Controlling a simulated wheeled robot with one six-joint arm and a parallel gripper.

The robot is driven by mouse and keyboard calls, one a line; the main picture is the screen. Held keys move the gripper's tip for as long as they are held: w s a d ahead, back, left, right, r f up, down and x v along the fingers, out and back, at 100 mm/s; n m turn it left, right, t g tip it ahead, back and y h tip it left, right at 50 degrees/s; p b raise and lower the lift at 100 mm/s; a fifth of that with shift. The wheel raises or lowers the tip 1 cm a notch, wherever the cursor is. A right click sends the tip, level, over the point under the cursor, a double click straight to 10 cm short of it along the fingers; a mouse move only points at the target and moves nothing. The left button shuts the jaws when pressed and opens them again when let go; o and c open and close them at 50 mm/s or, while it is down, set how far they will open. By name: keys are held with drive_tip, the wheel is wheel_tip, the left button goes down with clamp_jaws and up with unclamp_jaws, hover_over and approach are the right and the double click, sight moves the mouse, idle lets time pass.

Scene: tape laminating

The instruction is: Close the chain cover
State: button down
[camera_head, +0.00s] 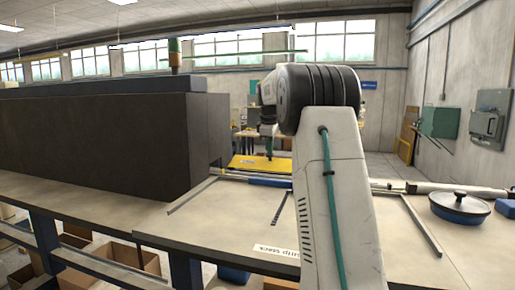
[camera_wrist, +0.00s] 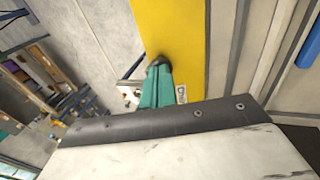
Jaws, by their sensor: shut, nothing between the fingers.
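The chain cover appears to be the yellow panel (camera_head: 262,163) beyond the far edge of the bench in the head view. My gripper (camera_head: 270,153) points down in front of the panel in the head view. In the wrist view my teal gripper (camera_wrist: 158,66) is shut and empty, its dark tip overlapping the panel's left part. I cannot tell whether it touches.
A large dark box-shaped housing (camera_head: 100,140) stands on the left of the bench. A blue lidded pot (camera_head: 460,206) sits at the right. My arm hides part of the bench.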

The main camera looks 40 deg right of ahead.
sight(272, 159)
drive_tip(key=shift+w+d+f, duration=0.15)
drive_tip(key=shift+d+f, duration=0.15)
drive_tip(key=shift+d, duration=0.1)
drive_tip(key=shift+w+d+f, duration=0.3)
drive_tip(key=shift+d+f, duration=0.3)
drive_tip(key=shift+d, duration=0.15)
drive_tip(key=shift+w+f, duration=0.1)
drive_tip(key=shift+f, duration=0.05)
drive_tip(key=shift+r, duration=0.35)
wheel_tip(272, 159, up, 14)
drive_tip(key=shift+s+d+f, duration=0.25)
drive_tip(key=shift+s+d, duration=0.1)
